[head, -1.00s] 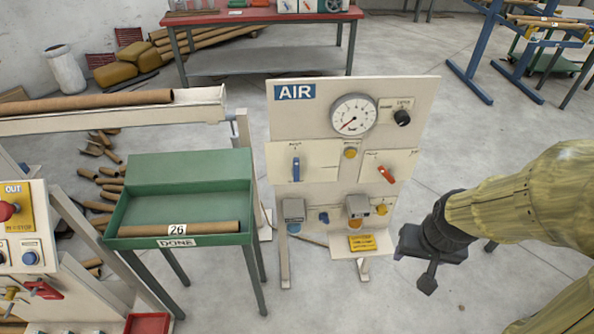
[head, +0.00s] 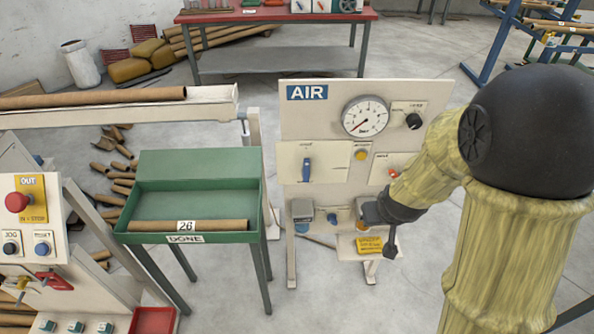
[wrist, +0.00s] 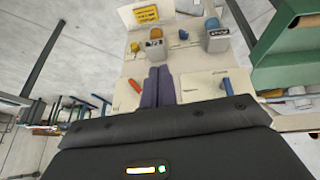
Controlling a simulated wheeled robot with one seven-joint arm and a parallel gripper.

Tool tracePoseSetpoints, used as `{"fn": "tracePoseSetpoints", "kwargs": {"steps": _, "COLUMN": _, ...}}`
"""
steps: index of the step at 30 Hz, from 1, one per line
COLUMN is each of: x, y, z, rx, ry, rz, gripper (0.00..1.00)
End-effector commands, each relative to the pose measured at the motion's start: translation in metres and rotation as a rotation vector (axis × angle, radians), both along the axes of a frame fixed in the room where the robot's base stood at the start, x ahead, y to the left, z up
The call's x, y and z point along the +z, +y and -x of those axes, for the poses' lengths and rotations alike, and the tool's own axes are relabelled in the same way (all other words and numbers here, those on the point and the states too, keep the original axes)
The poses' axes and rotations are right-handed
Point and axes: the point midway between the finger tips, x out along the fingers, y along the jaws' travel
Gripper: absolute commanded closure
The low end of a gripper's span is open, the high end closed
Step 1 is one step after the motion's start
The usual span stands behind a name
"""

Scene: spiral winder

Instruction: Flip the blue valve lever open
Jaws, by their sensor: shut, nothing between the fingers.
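The blue valve lever (head: 307,168) stands upright on a cream plate (head: 331,165) at the left of the AIR panel (head: 288,120). It also shows in the wrist view (wrist: 213,92), right of my fingers. My gripper (head: 371,212) is in front of the panel's lower right part, below and to the right of the blue lever and apart from it. In the wrist view its two dark fingers (wrist: 158,84) lie together, with nothing between them. How far the fingertips are from the panel is unclear.
A red lever (head: 394,173) sits on the right plate, partly hidden by my arm; it shows in the wrist view (wrist: 134,86). A gauge (head: 366,116) and a black knob (head: 413,121) are above. The green DONE table (head: 195,165) stands to the left.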

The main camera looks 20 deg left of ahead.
Motion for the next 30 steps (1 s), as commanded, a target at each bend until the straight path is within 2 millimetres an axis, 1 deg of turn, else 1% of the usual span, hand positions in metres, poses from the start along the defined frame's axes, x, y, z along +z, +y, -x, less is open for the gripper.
{"fn": "tracePoseSetpoints", "kwargs": {"steps": 1, "x": -0.008, "y": 0.013, "z": -0.009, "rx": 0.037, "ry": -0.023, "rz": 0.022, "gripper": 1.00}}
{"fn": "tracePoseSetpoints", "kwargs": {"steps": 6, "x": -0.026, "y": 0.047, "z": -0.038, "rx": 0.138, "ry": -0.128, "rz": 0.113, "gripper": 1.00}}
{"fn": "tracePoseSetpoints", "kwargs": {"steps": 9, "x": -0.037, "y": 0.068, "z": -0.052, "rx": 0.200, "ry": -0.192, "rz": 0.181, "gripper": 1.00}}
{"fn": "tracePoseSetpoints", "kwargs": {"steps": 15, "x": -0.054, "y": 0.109, "z": -0.072, "rx": 0.323, "ry": -0.334, "rz": 0.339, "gripper": 1.00}}
{"fn": "tracePoseSetpoints", "kwargs": {"steps": 22, "x": -0.066, "y": 0.160, "z": -0.082, "rx": 0.467, "ry": -0.519, "rz": 0.557, "gripper": 1.00}}
{"fn": "tracePoseSetpoints", "kwargs": {"steps": 26, "x": -0.069, "y": 0.189, "z": -0.081, "rx": 0.544, "ry": -0.632, "rz": 0.691, "gripper": 1.00}}
{"fn": "tracePoseSetpoints", "kwargs": {"steps": 30, "x": -0.067, "y": 0.224, "z": -0.072, "rx": 0.621, "ry": -0.769, "rz": 0.841, "gripper": 1.00}}
